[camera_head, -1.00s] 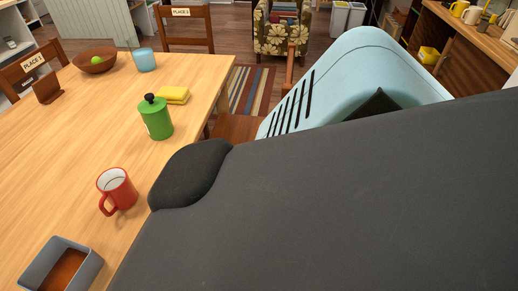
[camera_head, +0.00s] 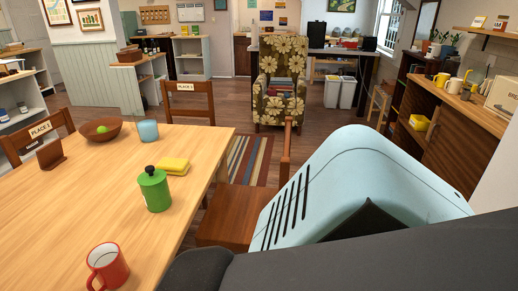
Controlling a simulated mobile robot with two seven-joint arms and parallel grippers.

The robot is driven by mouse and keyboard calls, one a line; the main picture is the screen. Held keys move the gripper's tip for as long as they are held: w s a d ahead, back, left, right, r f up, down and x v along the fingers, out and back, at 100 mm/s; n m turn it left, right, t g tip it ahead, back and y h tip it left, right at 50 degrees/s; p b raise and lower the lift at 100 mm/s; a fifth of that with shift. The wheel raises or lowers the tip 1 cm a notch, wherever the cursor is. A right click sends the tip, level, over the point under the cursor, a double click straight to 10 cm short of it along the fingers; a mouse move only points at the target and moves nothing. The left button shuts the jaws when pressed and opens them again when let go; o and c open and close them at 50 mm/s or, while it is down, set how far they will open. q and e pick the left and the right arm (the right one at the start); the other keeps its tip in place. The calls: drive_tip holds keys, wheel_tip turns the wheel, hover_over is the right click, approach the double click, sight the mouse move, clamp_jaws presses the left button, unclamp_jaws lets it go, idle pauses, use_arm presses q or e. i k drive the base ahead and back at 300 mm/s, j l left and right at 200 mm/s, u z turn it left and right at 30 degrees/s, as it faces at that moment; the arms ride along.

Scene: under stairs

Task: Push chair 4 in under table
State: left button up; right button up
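A wooden chair (camera_head: 228,216) stands at the right side of the wooden table (camera_head: 70,205). Its brown seat shows beside the table's right edge, and a post of its back (camera_head: 286,152) rises to the right. The rest of it is hidden behind my light blue and dark grey body parts. I see no number on it. Two other chairs carry place labels: one at the far side (camera_head: 190,103) and one at the left (camera_head: 28,133); their numbers are too small to read surely. Neither gripper is in view.
On the table are a red mug (camera_head: 108,267), a green canister (camera_head: 155,189), a yellow sponge (camera_head: 172,166), a blue cup (camera_head: 148,131) and a brown bowl (camera_head: 101,130). A floral armchair (camera_head: 279,85) stands beyond a striped rug (camera_head: 250,160). A wooden sideboard (camera_head: 450,140) is at the right.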

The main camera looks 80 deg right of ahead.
sight(229, 221)
drive_tip(key=l+z, duration=0.15)
drive_tip(key=z, duration=2.2)
